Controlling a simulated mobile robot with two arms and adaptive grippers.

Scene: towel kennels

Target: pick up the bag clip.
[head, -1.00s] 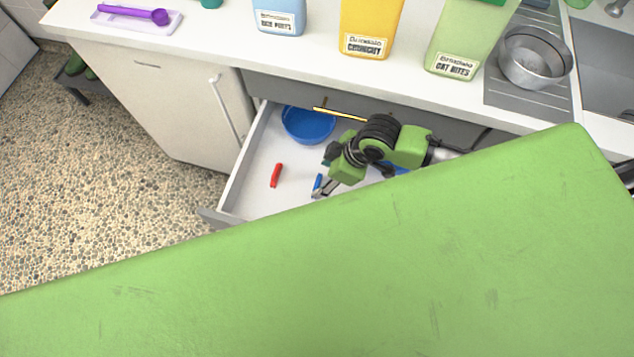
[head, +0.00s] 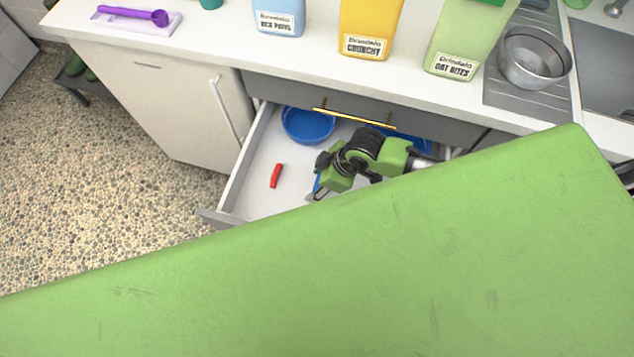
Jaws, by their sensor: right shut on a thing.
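My right gripper (head: 314,194) reaches into the open drawer (head: 231,186) from the right and is shut on a narrow blue clip (head: 317,183). Only a thin strip of the blue clip shows at the fingers; the rest is hidden by my gripper. A small red clip-like piece (head: 276,176) lies on the drawer floor to the left, apart from the gripper. I cannot tell from its shape whether it is the same kind of clip. My left gripper is not in view.
Two blue bowls, one at the drawer's back left (head: 308,124) and one partly hidden behind my arm (head: 411,142), sit in the drawer. The counter (head: 215,42) above holds blue, yellow and green containers and a metal bowl (head: 534,58). A large green surface fills the foreground.

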